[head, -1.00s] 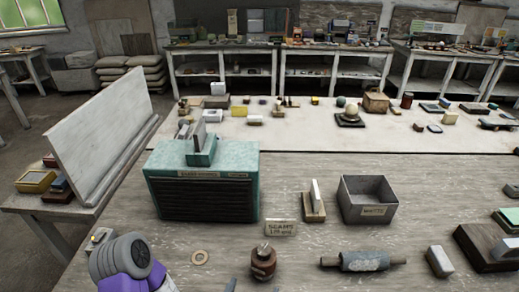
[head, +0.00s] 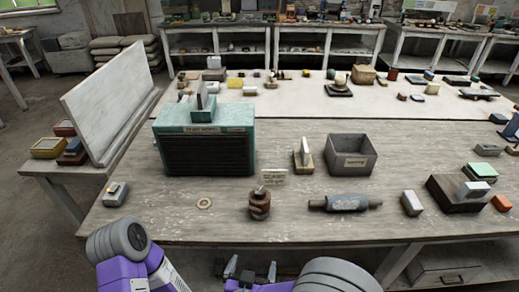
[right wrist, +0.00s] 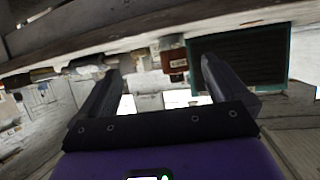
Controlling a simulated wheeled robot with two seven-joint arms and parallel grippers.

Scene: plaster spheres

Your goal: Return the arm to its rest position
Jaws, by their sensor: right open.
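My right gripper (head: 251,268) is open and empty, low in the head view, just in front of the workbench's front edge. In the right wrist view its two dark fingers (right wrist: 162,85) stand wide apart with nothing held between them. The purple and grey link of my left arm (head: 130,250) shows at the lower left; its gripper is not in view. My right arm's grey link (head: 338,276) shows at the bottom.
The workbench (head: 330,232) holds a teal slotted box (head: 205,150), a grey bin (head: 351,155), a rolling pin (head: 345,203), a brown jar (head: 260,205) and a ring (head: 204,203). A board (head: 110,95) leans at left. Bare floor (head: 40,245) shows at lower left.

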